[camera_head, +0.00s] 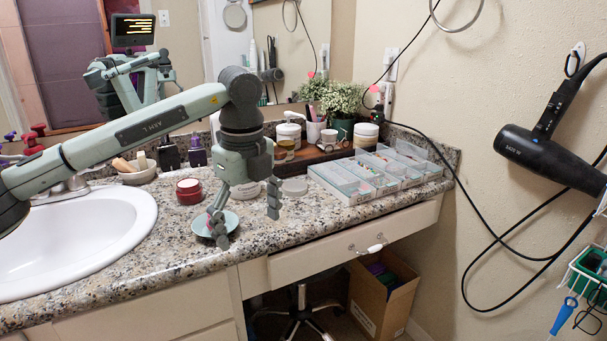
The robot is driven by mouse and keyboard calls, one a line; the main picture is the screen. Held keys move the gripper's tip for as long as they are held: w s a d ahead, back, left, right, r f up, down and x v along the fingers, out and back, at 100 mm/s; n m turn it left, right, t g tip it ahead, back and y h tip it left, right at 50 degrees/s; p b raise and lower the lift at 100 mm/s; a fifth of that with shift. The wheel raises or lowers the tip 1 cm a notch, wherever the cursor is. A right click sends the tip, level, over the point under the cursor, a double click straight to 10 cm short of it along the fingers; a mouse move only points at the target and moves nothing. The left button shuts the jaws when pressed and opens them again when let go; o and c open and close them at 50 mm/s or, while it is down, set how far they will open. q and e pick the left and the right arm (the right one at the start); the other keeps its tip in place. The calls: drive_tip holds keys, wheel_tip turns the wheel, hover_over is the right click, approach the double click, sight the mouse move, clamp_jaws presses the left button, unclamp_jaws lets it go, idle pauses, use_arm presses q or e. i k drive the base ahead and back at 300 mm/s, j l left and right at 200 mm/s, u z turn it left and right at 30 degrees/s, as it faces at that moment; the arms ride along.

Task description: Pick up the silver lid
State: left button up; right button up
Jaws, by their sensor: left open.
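A round silver-grey lid (294,187) appears to lie on the speckled granite counter (340,216), just left of the clear organizer trays. My left gripper (247,225) points down over the counter near the sink, with its fingers spread and nothing between them. Its right finger is just left of and in front of the silver lid, apart from it in the picture. Its left finger overlaps a small pale blue-green dish (230,219); I cannot tell if they touch. My right gripper is out of view.
A red jar (189,190) stands left of the gripper, beside the white sink (98,235). Clear organizer trays (343,180) fill the right of the counter. A wooden tray with jars and a potted plant (342,101) stand behind. The front counter strip is clear.

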sight(293, 188)
drive_tip(key=i+l, duration=0.15)
drive_tip(key=i, duration=0.35)
drive_tip(key=i+l, duration=0.15)
drive_tip(key=i, duration=0.35)
